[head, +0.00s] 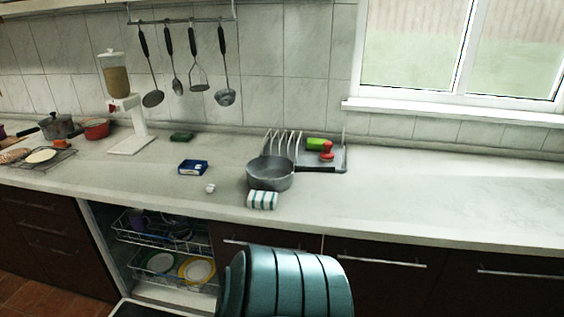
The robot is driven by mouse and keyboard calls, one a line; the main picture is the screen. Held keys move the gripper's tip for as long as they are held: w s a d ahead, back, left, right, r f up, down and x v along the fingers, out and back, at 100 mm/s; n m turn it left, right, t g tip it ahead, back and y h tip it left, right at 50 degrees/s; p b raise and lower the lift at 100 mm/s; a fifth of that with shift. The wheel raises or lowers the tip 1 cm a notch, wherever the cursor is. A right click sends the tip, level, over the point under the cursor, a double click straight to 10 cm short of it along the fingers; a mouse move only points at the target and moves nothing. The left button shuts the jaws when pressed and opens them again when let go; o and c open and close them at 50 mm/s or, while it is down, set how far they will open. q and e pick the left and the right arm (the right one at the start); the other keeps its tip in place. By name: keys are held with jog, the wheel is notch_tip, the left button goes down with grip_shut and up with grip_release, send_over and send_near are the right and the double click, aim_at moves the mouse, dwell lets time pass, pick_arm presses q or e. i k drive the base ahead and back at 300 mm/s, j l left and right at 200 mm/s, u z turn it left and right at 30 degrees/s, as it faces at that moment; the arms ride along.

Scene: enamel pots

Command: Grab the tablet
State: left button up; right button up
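A small white object (210,188), which looks like the tablet, lies on the pale countertop near its front edge. It is too small to make out in detail. A blue box (193,167) with a light inside or top stands just behind it to the left, apart from it. A grey pan (270,174) stands to its right.
A dish rack (334,158) stands behind. Below, an open dishwasher holds racks (163,263) with dishes. A teal ribbed shape fills the bottom middle. The counter's right side is clear.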

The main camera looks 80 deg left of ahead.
aim_at(210, 188)
jog(key=u, duration=3.25)
